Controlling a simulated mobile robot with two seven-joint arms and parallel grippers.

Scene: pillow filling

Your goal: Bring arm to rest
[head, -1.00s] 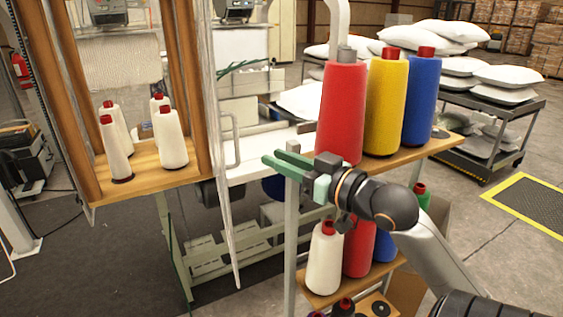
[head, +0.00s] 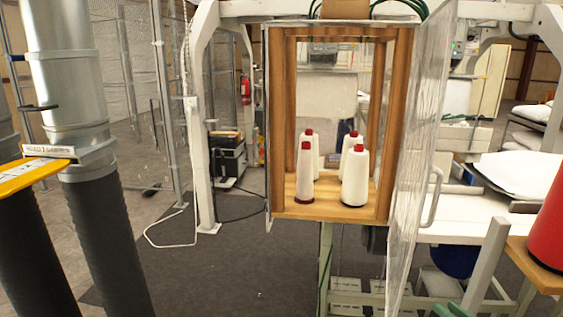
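Only a small green part of my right gripper (head: 450,311) shows at the bottom edge in the head view, right of the middle. Most of it and its arm are out of the picture, so its finger gap cannot be judged. No held thing shows. My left gripper is not in view. Several white thread cones with red tops (head: 355,178) stand upright in the wooden-framed cabinet (head: 280,130), above and left of the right gripper.
The cabinet's clear door (head: 428,130) stands open on its right. A red cone (head: 549,225) stands on a wooden shelf (head: 530,272) at the right edge. Large ducts (head: 105,235) and a yellow part (head: 28,178) stand at the left. Dark floor (head: 220,265) in the middle is clear.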

